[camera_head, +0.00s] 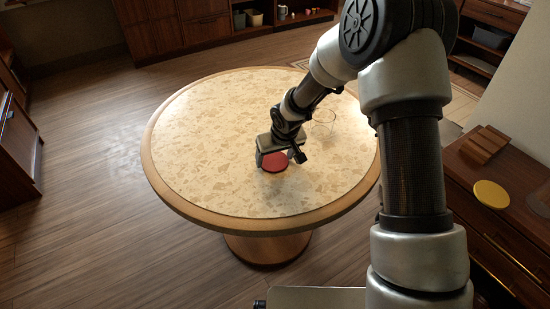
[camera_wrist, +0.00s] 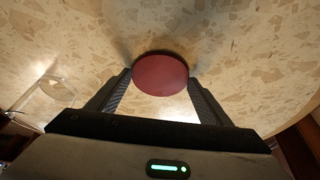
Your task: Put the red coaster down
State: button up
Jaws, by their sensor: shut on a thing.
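The red coaster (camera_head: 273,163) is a flat round disc at my gripper (camera_head: 274,158), over the near middle part of the round table (camera_head: 200,150). In the wrist view the coaster (camera_wrist: 160,75) sits between the two fingertips, which touch its left and right edges. My gripper (camera_wrist: 160,78) is shut on it and points down at the tabletop. The coaster is at or just above the table surface; I cannot tell whether it touches. Its far edge is partly hidden by the gripper in the head view.
A clear glass (camera_head: 323,122) stands on the table to the right of my gripper; it also shows at left in the wrist view (camera_wrist: 58,88). The table's left side is clear. A cabinet at right holds a yellow disc (camera_head: 491,194) and a wooden holder (camera_head: 484,145).

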jog(key=shift+r, duration=0.1)
jog(key=o, duration=1)
jog(key=shift+r, duration=0.25)
jog(key=p+v, duration=0.2)
jog(key=v, duration=0.9)
jog(key=shift+s+d+r+p, duration=0.1)
jog(key=shift+s+r+p, duration=0.15)
jog(key=shift+s+p, duration=0.1)
